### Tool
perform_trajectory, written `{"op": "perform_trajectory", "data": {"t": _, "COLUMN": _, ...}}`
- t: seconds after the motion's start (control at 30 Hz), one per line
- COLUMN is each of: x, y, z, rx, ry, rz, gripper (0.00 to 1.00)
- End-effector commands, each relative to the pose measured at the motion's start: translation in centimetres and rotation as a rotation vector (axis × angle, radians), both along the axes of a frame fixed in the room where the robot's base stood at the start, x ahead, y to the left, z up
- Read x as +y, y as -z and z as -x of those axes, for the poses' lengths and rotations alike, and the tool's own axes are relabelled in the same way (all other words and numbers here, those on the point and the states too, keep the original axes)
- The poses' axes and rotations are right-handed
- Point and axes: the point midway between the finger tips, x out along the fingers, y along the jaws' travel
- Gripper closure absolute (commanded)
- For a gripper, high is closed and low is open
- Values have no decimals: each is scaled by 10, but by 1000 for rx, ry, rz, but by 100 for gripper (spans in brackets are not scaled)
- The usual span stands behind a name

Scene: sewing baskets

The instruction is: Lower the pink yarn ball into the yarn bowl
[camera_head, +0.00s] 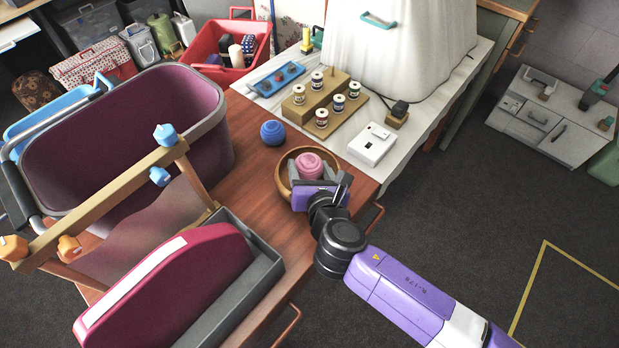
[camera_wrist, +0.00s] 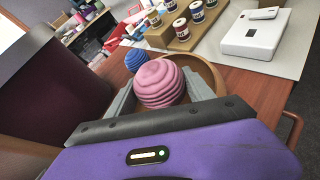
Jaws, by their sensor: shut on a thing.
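The pink yarn ball (camera_head: 309,165) is between the fingers of my gripper (camera_head: 309,168), which is shut on it. In the wrist view the pink ball (camera_wrist: 160,83) sits between the two grey fingers of my gripper (camera_wrist: 163,90). The wooden yarn bowl (camera_head: 284,183) stands on the brown wooden table. The ball overlaps the bowl's opening in the head view, and the bowl's rim (camera_wrist: 207,70) shows behind the ball in the wrist view. I cannot tell whether the ball touches the bowl's bottom, as my gripper hides the near side.
A blue yarn ball (camera_head: 272,132) lies on the table behind the bowl. A thread spool stand (camera_head: 322,97) and a white box (camera_head: 371,145) are at the back right. A large maroon basket (camera_head: 120,125) and a crimson-and-grey case (camera_head: 190,280) stand left.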

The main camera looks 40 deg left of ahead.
Motion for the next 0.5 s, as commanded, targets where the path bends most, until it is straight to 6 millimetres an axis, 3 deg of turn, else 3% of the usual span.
{"op": "perform_trajectory", "data": {"t": 0.4, "x": 0, "y": 3, "z": 0, "rx": 0, "ry": 0, "rz": 0, "gripper": 79}}
{"op": "perform_trajectory", "data": {"t": 0.43, "x": 0, "y": 3, "z": 0, "rx": 0, "ry": 0, "rz": 0, "gripper": 37}}
{"op": "perform_trajectory", "data": {"t": 0.5, "x": 0, "y": 3, "z": 0, "rx": 0, "ry": 0, "rz": 0, "gripper": 23}}
